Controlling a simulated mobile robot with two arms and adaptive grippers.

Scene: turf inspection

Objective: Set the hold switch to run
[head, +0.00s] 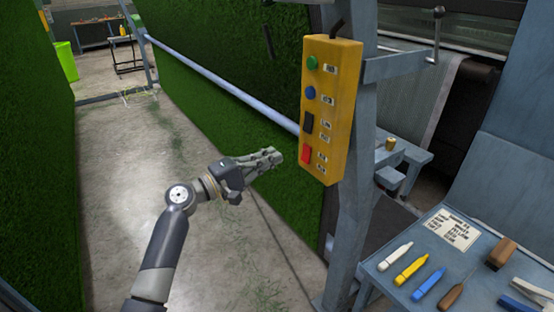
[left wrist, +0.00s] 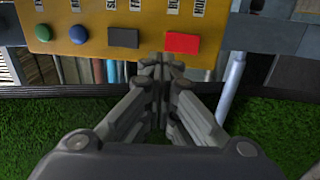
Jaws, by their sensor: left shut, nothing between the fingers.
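A yellow control box (head: 336,110) hangs on a grey post. It carries a green button (head: 312,62), a blue button (head: 310,92), a black rocker switch (head: 308,122) and, lowest, a red rocker switch (head: 306,154). The labels are small; in the left wrist view those by the red switch (left wrist: 182,42) look like run and hold, partly cut off. Which way the red switch is tipped I cannot tell. My left gripper (head: 277,156) is shut and empty, its fingertips pointing at the red switch and apparently just short of it. My right gripper is not in view.
A blue-grey rail (head: 225,85) runs along the turf wall behind the box. A grey bench (head: 390,275) at lower right holds markers, a brush and a written card (head: 453,228). The concrete floor (head: 120,170) on the left is open.

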